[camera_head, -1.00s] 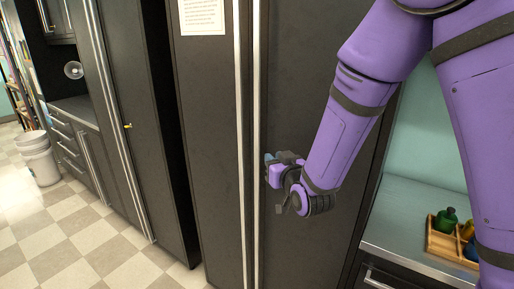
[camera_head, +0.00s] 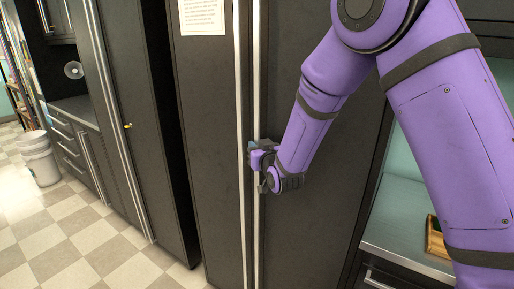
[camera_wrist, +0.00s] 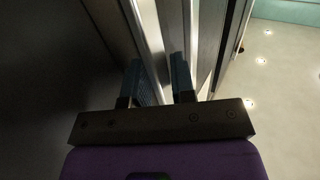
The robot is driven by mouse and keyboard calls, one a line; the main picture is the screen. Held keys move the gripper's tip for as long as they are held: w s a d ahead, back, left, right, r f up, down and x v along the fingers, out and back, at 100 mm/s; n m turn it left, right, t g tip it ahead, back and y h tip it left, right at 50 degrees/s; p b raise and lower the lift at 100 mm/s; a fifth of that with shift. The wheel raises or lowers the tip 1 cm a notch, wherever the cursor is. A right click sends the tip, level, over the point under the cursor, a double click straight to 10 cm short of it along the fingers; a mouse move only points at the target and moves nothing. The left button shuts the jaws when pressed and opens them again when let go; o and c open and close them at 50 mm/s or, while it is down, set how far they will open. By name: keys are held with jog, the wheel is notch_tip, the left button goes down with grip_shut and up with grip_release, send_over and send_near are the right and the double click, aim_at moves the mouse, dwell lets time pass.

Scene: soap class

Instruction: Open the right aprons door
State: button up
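The tall dark cabinet has a left door (camera_head: 210,140) and a right door (camera_head: 310,50), each with a long vertical silver handle at the middle seam. My gripper (camera_head: 255,150) is at mid height on the right door's handle (camera_head: 256,90). In the wrist view, the two dark ridged fingers of my gripper (camera_wrist: 163,80) are apart, one on each side of a bright handle bar (camera_wrist: 150,35). I cannot tell whether they touch it. Both doors look closed.
A paper sheet (camera_head: 201,16) is on the left door. A counter (camera_head: 400,225) with a wooden tray (camera_head: 434,240) stands to the right, partly behind my arm. Checkered floor (camera_head: 100,245) is open at the lower left, near white buckets (camera_head: 38,157).

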jog(key=shift+w+a, duration=0.1)
jog(key=shift+w, duration=0.05)
jog(key=shift+c, duration=0.3)
grip_shut()
